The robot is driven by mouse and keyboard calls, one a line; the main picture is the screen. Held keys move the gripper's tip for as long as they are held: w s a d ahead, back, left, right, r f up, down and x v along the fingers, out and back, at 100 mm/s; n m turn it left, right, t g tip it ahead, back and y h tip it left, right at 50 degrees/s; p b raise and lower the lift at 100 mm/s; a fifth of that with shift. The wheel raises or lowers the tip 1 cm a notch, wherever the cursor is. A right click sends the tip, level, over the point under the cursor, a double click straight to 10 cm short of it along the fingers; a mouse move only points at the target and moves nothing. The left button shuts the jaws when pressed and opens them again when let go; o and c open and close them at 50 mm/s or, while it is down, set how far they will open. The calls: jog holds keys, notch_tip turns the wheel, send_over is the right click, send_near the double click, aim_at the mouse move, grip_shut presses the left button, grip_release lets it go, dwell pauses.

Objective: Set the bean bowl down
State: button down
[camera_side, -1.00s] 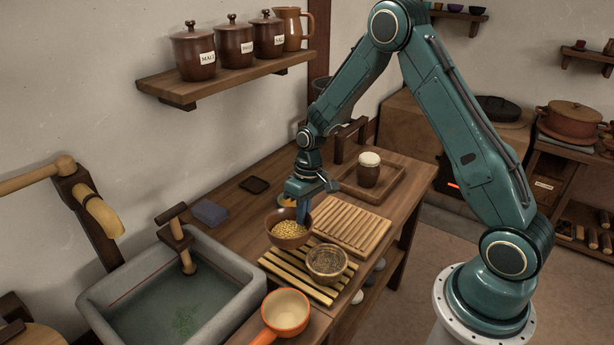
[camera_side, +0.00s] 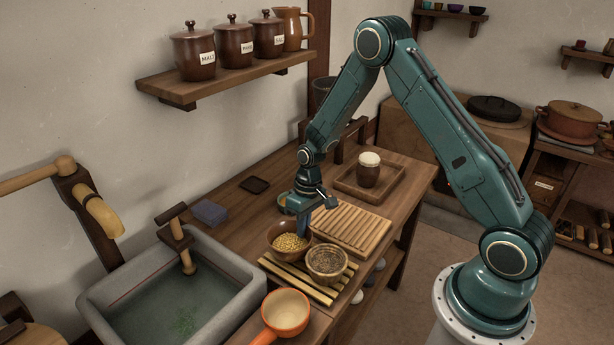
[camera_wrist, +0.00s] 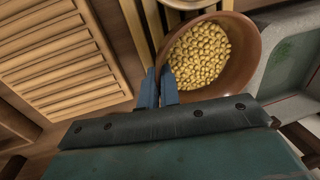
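The bean bowl (camera_side: 288,253) is brown and round, full of yellow beans, and upright at the back end of a slatted wooden rack (camera_side: 284,280). My gripper (camera_side: 304,236) is over its right side. In the wrist view, the two blue fingers (camera_wrist: 159,88) straddle the wall of the bowl (camera_wrist: 243,68), pinching its rim. The beans (camera_wrist: 199,55) lie inside it. Whether the bowl's base touches the rack is hidden from both views.
A ridged wooden board (camera_side: 352,231) lies to the right. A stone sink (camera_side: 96,307) is at left, an orange pan (camera_side: 287,312) in front.

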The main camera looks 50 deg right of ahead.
jog(key=shift+f, duration=0.15)
jog(key=c, duration=1.6)
grip_release()
jog(key=shift+d+r, duration=0.35)
jog(key=shift+r, duration=1.7)
jog(key=shift+d+r, duration=0.3)
jog(key=shift+r, duration=1.7)
jog(key=shift+d+r, duration=0.35)
jog(key=shift+r, duration=1.7)
